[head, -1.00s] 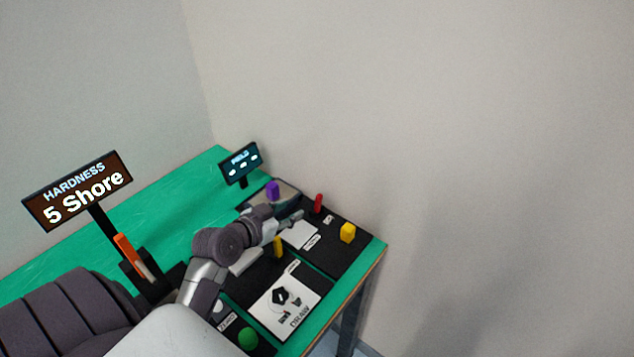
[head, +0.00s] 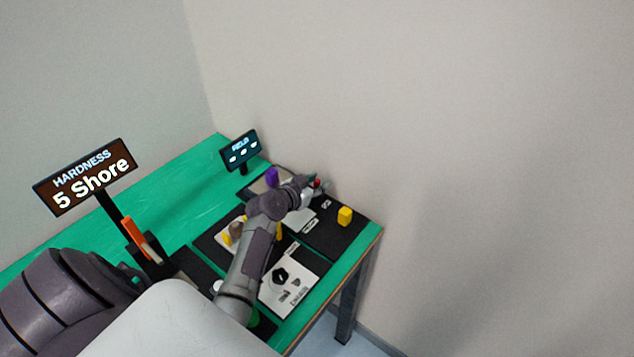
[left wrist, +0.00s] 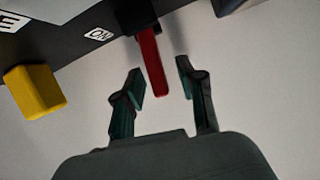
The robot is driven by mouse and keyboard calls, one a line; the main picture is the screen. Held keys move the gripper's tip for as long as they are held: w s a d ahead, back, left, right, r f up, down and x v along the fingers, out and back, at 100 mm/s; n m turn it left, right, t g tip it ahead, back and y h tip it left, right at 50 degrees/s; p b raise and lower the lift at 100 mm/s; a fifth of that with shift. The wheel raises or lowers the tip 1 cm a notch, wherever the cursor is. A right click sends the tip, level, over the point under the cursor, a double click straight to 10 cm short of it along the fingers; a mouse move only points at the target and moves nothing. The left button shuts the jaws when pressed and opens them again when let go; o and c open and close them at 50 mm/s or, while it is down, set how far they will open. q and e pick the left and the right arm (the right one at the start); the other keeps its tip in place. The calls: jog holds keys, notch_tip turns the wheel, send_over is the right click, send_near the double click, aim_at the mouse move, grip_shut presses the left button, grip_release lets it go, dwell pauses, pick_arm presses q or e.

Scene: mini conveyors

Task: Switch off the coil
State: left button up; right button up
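A red lever (left wrist: 153,65) stands out from a black panel in the left wrist view. A white label (left wrist: 99,34), apparently reading ON, is beside it. My left gripper (left wrist: 161,80) is open, with the lever's end reaching between its two fingertips and a gap visible on the right side. In the head view my left gripper (head: 312,187) is at the red lever (head: 317,183), which it partly hides. My right gripper is not in view.
A yellow block (head: 345,215) is on the black panel (head: 335,240) near the table's right edge; it also shows in the left wrist view (left wrist: 34,91). A purple block (head: 271,175), a FIELD display (head: 240,150) and a HARDNESS sign (head: 85,176) stand on the green table (head: 165,207).

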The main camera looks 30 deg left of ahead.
pick_arm(q)
jog(key=shift+c, duration=0.8)
grip_shut()
jog(key=shift+a+n+h+b, duration=0.3)
jog(key=shift+a+n+b, duration=0.1)
jog(key=shift+b, duration=0.1)
jog(key=shift+r, duration=0.1)
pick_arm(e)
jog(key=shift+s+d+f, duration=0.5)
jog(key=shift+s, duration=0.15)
pick_arm(q)
jog(key=shift+o, duration=0.4)
grip_release()
jog(key=shift+o, duration=0.4)
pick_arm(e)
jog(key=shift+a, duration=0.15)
